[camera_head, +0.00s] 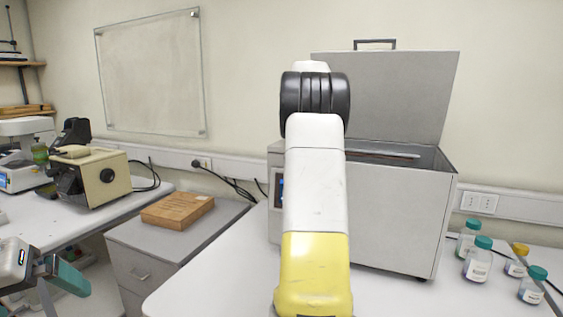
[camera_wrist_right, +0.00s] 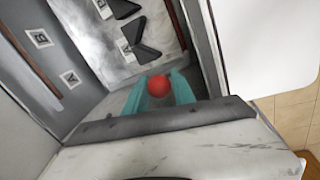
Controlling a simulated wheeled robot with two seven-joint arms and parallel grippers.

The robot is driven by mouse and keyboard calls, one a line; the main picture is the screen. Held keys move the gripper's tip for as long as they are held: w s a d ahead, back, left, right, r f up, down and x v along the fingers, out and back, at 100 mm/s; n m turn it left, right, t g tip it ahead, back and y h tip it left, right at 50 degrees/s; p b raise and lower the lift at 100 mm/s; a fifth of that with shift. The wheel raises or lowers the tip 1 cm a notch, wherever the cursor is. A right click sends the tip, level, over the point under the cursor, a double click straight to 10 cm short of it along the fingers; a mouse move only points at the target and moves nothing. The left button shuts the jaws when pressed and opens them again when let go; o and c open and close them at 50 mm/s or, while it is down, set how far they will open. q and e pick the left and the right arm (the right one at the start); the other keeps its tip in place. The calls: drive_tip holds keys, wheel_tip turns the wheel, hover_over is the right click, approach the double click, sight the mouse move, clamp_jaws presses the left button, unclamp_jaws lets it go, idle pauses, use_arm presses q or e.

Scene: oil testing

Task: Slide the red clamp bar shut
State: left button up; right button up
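In the right wrist view a red ball-shaped knob (camera_wrist_right: 158,87) sits between the two teal fingertips of my right gripper (camera_wrist_right: 160,90), which flank it closely on both sides. The bar it may belong to is mostly hidden. The knob is inside the open grey metal box (camera_head: 400,215), where my right arm reaches in the head view, so my right gripper is hidden there. A thin reddish bar (camera_head: 385,154) shows inside the box's rim. My left gripper (camera_head: 60,277), with teal fingertips, is at the lower left, away from the box; its opening is unclear.
The box's lid (camera_head: 395,95) stands raised behind it. Several teal- and yellow-capped bottles (camera_head: 478,258) stand right of the box. Inside are black clips (camera_wrist_right: 135,30) and labels A (camera_wrist_right: 70,78) and B (camera_wrist_right: 40,38). A wooden box (camera_head: 178,210) lies on the cabinet at left.

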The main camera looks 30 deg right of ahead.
clamp_jaws()
drive_tip(key=shift+f, duration=0.1)
idle(1.0)
